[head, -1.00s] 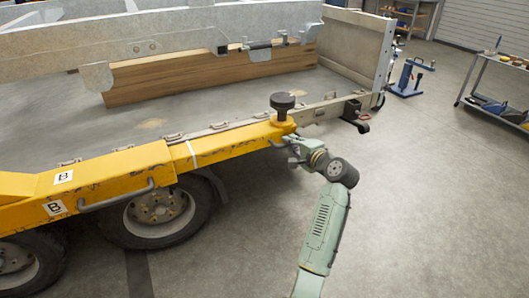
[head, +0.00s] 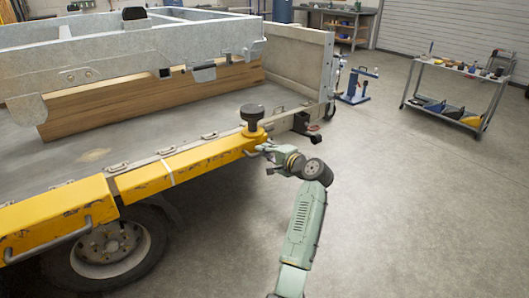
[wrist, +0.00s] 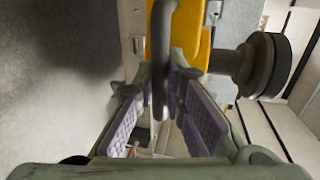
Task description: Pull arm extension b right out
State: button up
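Arm extension b right (head: 200,153) is the yellow beam with a thin white band along the trailer's side. It sticks out of a wider yellow sleeve (head: 60,215), with a stretch of beam between the band and the sleeve's end. A black knob (head: 252,116) stands on its outer end. My gripper (head: 268,153) is at that end. In the wrist view, a dark bar handle (wrist: 161,35) runs between the purple-padded fingers of my gripper (wrist: 166,85), which close around it. The exact finger contact is partly hidden.
A dark bracket (head: 306,128) projects from the trailer bed's edge just beyond the extension's end. A blue stand (head: 355,88) is behind it, and a grey trolley (head: 450,90) with tools stands at the right. The floor on the right is clear.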

jog(key=shift+o, duration=1.2)
jog(key=shift+d, duration=0.55)
jog(key=shift+o, duration=1.1)
jog(key=shift+a, duration=0.3)
jog(key=v, duration=1.2)
jog(key=shift+a+r, duration=0.1)
